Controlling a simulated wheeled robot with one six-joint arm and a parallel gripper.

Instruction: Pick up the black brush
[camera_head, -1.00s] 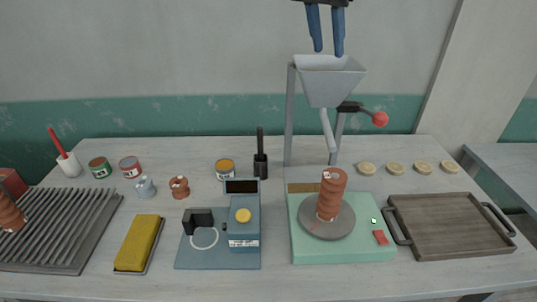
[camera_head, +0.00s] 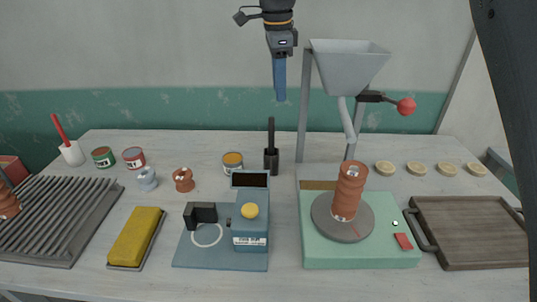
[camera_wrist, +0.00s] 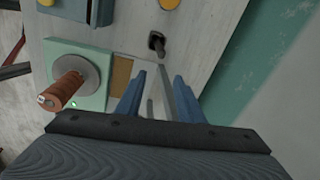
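The black brush (camera_head: 271,131) stands upright in a dark cup (camera_head: 271,161) at the back middle of the table, with its handle up. In the wrist view the brush (camera_wrist: 160,50) and its cup (camera_wrist: 152,38) show beyond the fingertips. My gripper (camera_head: 279,98) is high above the brush, pointing down, well clear of it. In the head view its blue fingers overlap. In the wrist view my gripper (camera_wrist: 159,76) has its two fingers apart with nothing between them.
A grey hopper (camera_head: 347,67) on a stand, with a red-knobbed lever (camera_head: 406,106), rises right of the brush. A yellow-topped can (camera_head: 233,161) stands close to its left. A blue device (camera_head: 250,225) and a green wheel base (camera_head: 318,255) are in front.

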